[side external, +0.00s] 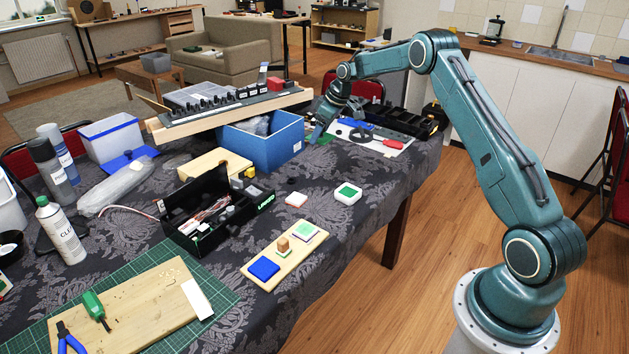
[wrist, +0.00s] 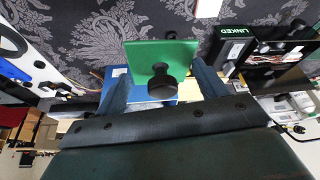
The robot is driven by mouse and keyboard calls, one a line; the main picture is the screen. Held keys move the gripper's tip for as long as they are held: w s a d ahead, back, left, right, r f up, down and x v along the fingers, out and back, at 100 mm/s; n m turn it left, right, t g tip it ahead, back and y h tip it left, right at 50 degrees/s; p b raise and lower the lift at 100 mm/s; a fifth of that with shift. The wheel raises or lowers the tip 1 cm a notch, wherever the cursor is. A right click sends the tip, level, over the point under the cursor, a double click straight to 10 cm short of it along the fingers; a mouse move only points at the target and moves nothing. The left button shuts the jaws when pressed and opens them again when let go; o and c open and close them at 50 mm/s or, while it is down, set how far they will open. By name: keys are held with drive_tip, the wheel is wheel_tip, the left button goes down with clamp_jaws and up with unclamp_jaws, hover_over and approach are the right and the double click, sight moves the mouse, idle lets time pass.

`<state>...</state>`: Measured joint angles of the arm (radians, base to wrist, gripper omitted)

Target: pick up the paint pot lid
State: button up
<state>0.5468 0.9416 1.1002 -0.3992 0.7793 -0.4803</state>
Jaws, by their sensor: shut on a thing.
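The paint pot lid looks like a flat green square plate (wrist: 180,52) with a round black knob (wrist: 161,86). In the wrist view it sits between the two fingers of my gripper (wrist: 159,70), one finger at each side edge. My gripper is shut on it. In the side view my gripper (side external: 320,131) is low over the far right part of the table, just right of the blue box, and a green patch of the lid (side external: 323,138) shows by the fingers. The exact gap between lid and table is hard to tell.
The blue box (side external: 268,153) stands close left of my gripper, with a long panel of knobs (side external: 225,112) behind it. A white board with tools (side external: 378,143) lies to the right. A black open box marked LINKED (side external: 200,238) is nearer. The table's right edge is close.

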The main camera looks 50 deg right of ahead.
drive_tip(key=shift+r, duration=1.7)
drive_tip(key=shift+s+f, duration=0.1)
drive_tip(key=shift+f, duration=0.05)
drive_tip(key=shift+s+d+f, duration=0.1)
drive_tip(key=shift+s+f, duration=0.25)
drive_tip(key=shift+f, duration=0.15)
drive_tip(key=shift+m, duration=0.4)
drive_tip(key=s+f, duration=0.4)
drive_tip(key=s, duration=0.1)
drive_tip(key=s+f, duration=0.5)
drive_tip(key=shift+s+f, duration=0.15)
drive_tip(key=shift+f, duration=0.15)
drive_tip(key=shift+f, duration=0.25)
drive_tip(key=shift+f, duration=2.6)
